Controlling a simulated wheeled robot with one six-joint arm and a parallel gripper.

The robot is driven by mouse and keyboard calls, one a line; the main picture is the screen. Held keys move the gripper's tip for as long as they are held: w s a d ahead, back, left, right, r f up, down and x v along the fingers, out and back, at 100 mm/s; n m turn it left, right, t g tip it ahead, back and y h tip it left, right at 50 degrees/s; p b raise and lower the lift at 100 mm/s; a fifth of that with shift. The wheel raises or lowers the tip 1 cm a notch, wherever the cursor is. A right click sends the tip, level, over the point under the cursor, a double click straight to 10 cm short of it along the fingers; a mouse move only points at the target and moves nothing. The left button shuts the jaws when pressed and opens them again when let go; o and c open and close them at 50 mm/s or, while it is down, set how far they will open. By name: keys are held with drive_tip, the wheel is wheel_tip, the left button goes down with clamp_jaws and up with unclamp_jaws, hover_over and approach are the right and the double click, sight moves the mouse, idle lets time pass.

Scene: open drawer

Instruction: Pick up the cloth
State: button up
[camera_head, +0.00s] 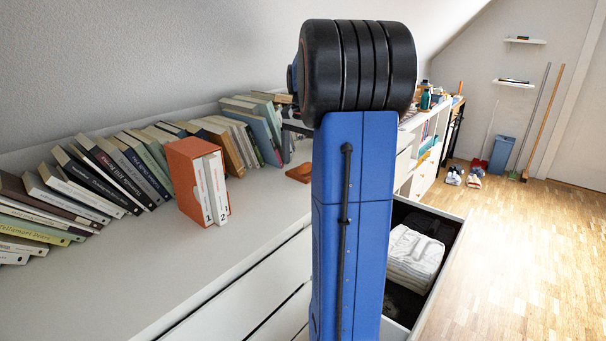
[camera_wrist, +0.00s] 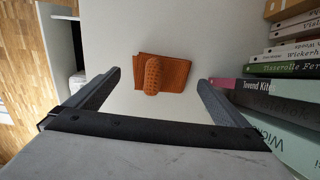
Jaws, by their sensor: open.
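An orange, waffle-textured cloth (camera_wrist: 178,68) lies on the white cabinet top, with a rounded fold or roll standing up on its middle. In the head view the orange cloth (camera_head: 299,173) shows only in part, just left of my blue arm, which hides the rest. My gripper (camera_wrist: 158,79) is open and empty in the wrist view. Its two dark fingers are spread wide, and the cloth appears between and beyond their tips, apart from them. In the head view my gripper is mostly hidden behind my arm.
A row of leaning books (camera_head: 130,165) stands along the wall, close to the right finger in the wrist view. An orange slipcase (camera_head: 184,180) holds two white volumes. An open drawer (camera_head: 455,217) holds folded white fabric (camera_head: 415,250). The cabinet top's front is clear.

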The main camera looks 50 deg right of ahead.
drive_tip(key=shift+f, duration=1.1)
drive_tip(key=c, duration=1.1)
drive_tip(key=shift+r, duration=0.1)
wheel_tip(320, 180, up, 10)
drive_tip(key=shift+f, duration=0.1)
drive_tip(key=shift+o, duration=1.4)
drive_tip(key=shift+c, duration=1)
